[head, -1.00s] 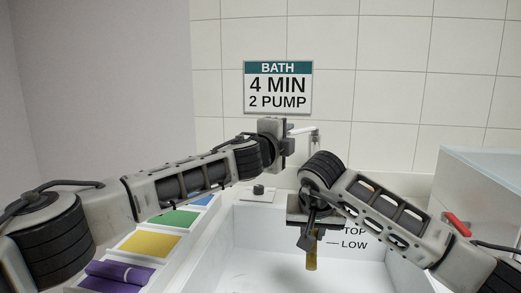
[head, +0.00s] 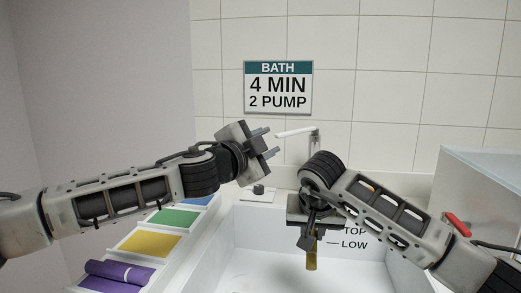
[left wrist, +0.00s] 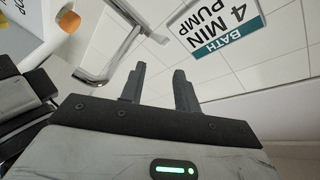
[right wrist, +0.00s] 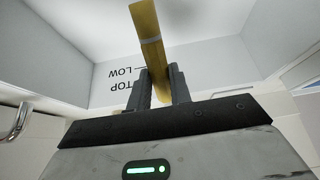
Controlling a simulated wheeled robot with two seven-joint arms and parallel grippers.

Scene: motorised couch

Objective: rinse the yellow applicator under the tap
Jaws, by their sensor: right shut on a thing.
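The yellow applicator (head: 311,259) hangs from my right gripper (head: 311,238), low over the white basin (head: 275,265). In the right wrist view, the applicator (right wrist: 148,35) stands between the two closed fingers (right wrist: 159,85). The pale tap (head: 297,132) is on the back wall, behind and above my right gripper. I see no water stream at its spout. My left gripper (head: 266,143) is open and empty, its fingers pointing right, just left of the spout. The left wrist view shows its spread fingers (left wrist: 159,88) and the tap (left wrist: 110,60) beyond them.
A BATH sign (head: 277,87) is on the tiled wall. At left is a ledge with blue, green and yellow (head: 150,243) panels and a rolled purple cloth (head: 119,272). A red handle (head: 457,224) is at right.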

